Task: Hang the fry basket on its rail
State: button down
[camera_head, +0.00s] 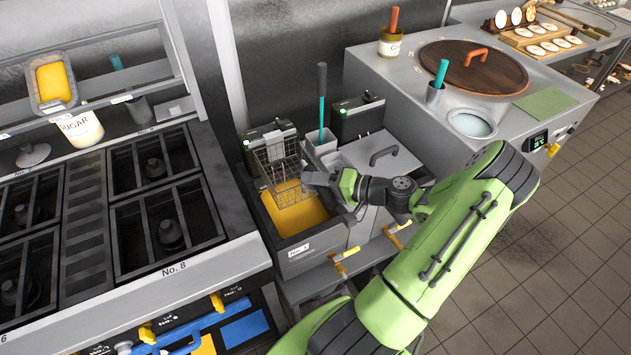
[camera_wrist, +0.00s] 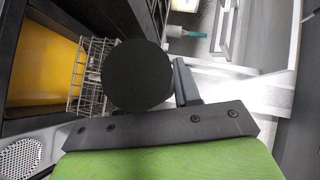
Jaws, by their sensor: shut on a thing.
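The fry basket (camera_head: 280,172) is a wire mesh basket above the left fryer vat (camera_head: 292,248), which holds orange oil (camera_head: 296,212). Its lower part shows against the oil; I cannot tell whether it touches the oil. My gripper (camera_head: 322,181) is at the right of the basket and shut on the basket's handle, which is mostly hidden. In the wrist view the mesh (camera_wrist: 92,76) shows at the left, beside a dark round shape (camera_wrist: 137,76) that covers the grip. The rail cannot be made out clearly; a black control box (camera_head: 268,138) stands behind the basket.
A grey container with a teal-handled tool (camera_head: 322,105) stands right behind the basket. A lidded vat with a dark handle (camera_head: 384,155) lies to the right. The stove (camera_head: 165,195) borders the fryer on the left. A tandoor with a round wooden lid (camera_head: 473,66) is beyond.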

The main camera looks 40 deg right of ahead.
jog(key=shift+f, duration=0.35)
jog(key=c, duration=0.7)
grip_release()
jog(key=v, duration=1.5)
jog(key=shift+s+d+r, duration=0.1)
jog(key=shift+s+r, duration=0.05)
jog(key=shift+s, duration=0.2)
